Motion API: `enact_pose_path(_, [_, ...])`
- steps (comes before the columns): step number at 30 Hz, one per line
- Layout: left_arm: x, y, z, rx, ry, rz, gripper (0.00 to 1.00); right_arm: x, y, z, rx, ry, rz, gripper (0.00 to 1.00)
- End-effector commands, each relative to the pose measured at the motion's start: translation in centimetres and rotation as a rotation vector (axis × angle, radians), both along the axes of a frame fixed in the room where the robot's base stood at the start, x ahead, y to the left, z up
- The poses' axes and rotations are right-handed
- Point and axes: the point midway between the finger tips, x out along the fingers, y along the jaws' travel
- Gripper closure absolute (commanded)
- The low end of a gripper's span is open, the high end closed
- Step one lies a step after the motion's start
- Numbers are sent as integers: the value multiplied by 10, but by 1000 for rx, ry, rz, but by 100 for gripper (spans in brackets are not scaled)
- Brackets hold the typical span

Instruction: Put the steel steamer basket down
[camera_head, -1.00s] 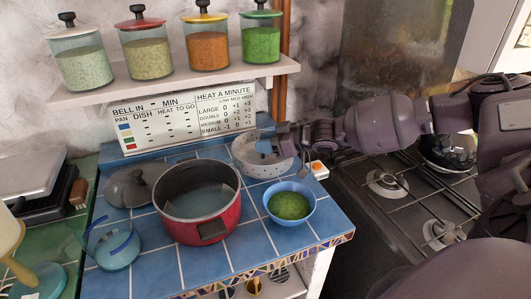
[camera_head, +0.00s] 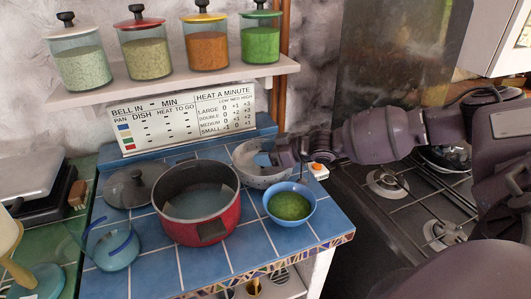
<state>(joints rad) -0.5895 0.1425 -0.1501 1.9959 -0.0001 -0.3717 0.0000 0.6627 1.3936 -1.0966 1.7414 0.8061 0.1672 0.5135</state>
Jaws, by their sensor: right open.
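The steel steamer basket (camera_head: 250,172) is a grey perforated bowl. It sits on the blue tiled counter at the back right, behind the blue bowl and beside the red pot. My right gripper (camera_head: 280,158) is at the basket's right rim and partly covers it. The gripper is open; whether its fingers still touch the rim is too small to tell. My left gripper is not in view.
A red pot (camera_head: 212,231) stands mid-counter, with a grey lid (camera_head: 127,187) behind left. A blue bowl (camera_head: 291,219) of green food is in front of the basket. A glass pitcher (camera_head: 117,249) stands front left. The stove (camera_head: 410,205) is right; a sign (camera_head: 186,118) stands behind.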

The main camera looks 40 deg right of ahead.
Motion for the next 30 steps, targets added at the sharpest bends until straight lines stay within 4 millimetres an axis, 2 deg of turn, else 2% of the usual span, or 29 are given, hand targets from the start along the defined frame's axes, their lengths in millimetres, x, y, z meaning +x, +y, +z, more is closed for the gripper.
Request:
enact_pose_path(4, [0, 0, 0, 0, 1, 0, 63, 0, 0, 4, 0, -1, 0, 46])
enact_pose_path(7, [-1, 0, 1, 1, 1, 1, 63, -7, -7, 6, -2, 1, -2, 46])
enact_pose_path(21, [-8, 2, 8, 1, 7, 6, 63, -71, -52, 36, -2, 0, -2, 46])
enact_pose_path(30, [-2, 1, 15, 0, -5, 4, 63, -90, -66, 44, 0, -1, 0, 46])
